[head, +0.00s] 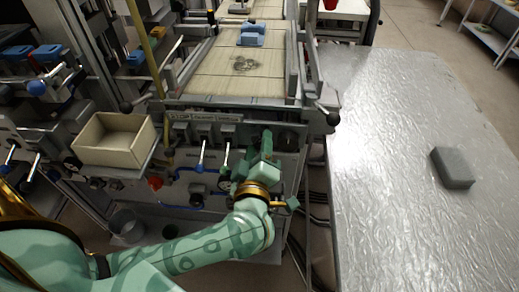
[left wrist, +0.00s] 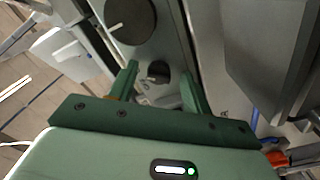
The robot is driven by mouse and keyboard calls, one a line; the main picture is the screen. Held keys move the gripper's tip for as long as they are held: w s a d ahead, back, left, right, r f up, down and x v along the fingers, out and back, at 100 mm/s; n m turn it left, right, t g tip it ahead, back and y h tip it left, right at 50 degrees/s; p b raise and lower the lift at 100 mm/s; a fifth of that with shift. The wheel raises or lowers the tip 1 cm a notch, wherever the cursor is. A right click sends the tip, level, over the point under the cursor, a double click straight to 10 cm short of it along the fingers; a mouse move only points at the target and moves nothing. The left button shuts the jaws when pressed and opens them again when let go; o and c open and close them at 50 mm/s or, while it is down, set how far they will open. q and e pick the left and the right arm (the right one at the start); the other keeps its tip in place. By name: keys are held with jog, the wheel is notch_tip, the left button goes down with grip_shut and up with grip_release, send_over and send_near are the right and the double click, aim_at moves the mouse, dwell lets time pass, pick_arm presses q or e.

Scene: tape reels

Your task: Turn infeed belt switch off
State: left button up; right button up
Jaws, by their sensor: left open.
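My left gripper (head: 266,146) is at the right part of the machine's front control panel (head: 285,165), below the belt. In the left wrist view the two green fingers (left wrist: 160,85) are open and apart. A small dark round knob (left wrist: 158,72) shows in the gap between the fingertips; I cannot tell whether they touch it. A larger dark dial (left wrist: 130,18) with a white pointer line is just above it. No readable label shows which control is the infeed belt switch. The gripper hides part of the panel in the head view. My right gripper is not in view.
The pale belt (head: 225,72) carries a blue item (head: 252,33) and a dark coil (head: 245,64). A beige open box (head: 115,140) is further left. A shiny table (head: 400,120) with a grey block (head: 452,167) is at right.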

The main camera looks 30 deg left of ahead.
pick_arm(q)
jog(key=c, duration=1)
jog(key=shift+o, duration=0.2)
jog(key=shift+r, duration=0.1)
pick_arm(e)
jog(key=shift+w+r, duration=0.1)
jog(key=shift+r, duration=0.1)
pick_arm(q)
jog(key=n+p, duration=0.2)
jog(key=n, duration=0.1)
jog(key=n+p, duration=0.1)
jog(key=n, duration=0.2)
jog(key=shift+n, duration=0.3)
jog(key=n, duration=0.3)
jog(key=shift+n+p, duration=0.3)
jog(key=shift+p, duration=0.1)
jog(key=shift+n, duration=1.8)
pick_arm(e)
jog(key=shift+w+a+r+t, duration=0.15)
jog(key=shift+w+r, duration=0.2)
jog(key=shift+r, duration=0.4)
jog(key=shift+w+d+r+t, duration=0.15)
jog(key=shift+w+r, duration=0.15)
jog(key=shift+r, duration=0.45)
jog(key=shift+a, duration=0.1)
